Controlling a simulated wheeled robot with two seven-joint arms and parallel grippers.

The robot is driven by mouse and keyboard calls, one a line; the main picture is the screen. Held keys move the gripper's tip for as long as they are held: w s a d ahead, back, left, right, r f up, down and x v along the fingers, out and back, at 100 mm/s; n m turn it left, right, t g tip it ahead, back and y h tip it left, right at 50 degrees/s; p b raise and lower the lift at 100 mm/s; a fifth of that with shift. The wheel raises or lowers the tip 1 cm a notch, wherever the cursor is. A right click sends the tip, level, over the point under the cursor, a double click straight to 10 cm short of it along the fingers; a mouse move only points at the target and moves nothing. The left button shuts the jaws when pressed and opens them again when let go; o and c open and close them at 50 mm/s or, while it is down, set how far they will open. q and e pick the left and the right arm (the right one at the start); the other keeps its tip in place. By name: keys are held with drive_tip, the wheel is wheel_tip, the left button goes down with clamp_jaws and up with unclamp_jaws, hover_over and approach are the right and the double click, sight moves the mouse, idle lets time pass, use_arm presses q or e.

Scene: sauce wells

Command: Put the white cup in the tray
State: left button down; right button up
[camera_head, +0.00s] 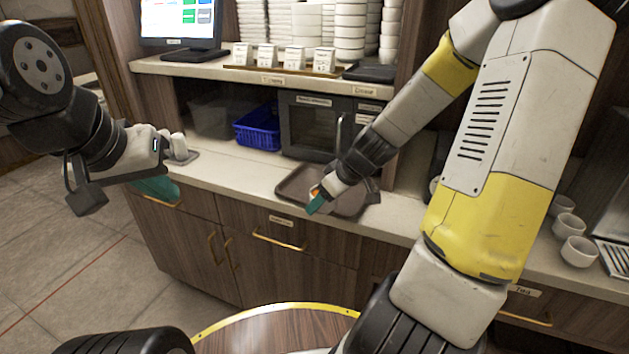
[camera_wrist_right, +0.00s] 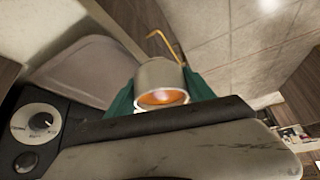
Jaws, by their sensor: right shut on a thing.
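The white cup (camera_wrist_right: 157,75), with orange contents, is between the teal fingers of my right gripper (camera_wrist_right: 160,92) in the right wrist view. In the head view only a small orange and pale bit of it (camera_head: 314,191) shows beside the teal fingertip of this gripper (camera_head: 318,203). The brown tray (camera_head: 290,186) lies on the counter under and behind the right gripper; its rim also shows in the right wrist view (camera_wrist_right: 85,60). I cannot tell if the cup touches the tray. My left gripper (camera_head: 155,188) hangs by the counter's left end, teal fingers partly hidden.
A blue basket (camera_head: 259,128) and a dark microwave (camera_head: 312,125) stand behind the tray. Several white cups (camera_head: 578,251) stand on the counter at right. A shelf above holds stacked dishes (camera_head: 349,30) and a monitor (camera_head: 181,22). The counter left of the tray is clear (camera_head: 235,172).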

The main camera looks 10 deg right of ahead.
drive_tip(key=w+d, duration=0.1)
drive_tip(key=w, duration=0.4)
drive_tip(key=w+d+f, duration=0.1)
drive_tip(key=w, duration=0.4)
drive_tip(key=w+d, duration=0.2)
drive_tip(key=w, duration=0.3)
drive_tip(key=shift+d+f, duration=0.1)
drive_tip(key=shift+f, duration=1.9)
drive_tip(key=shift+f, duration=0.15)
drive_tip(key=o, duration=1.8)
drive_tip(key=shift+c, duration=0.2)
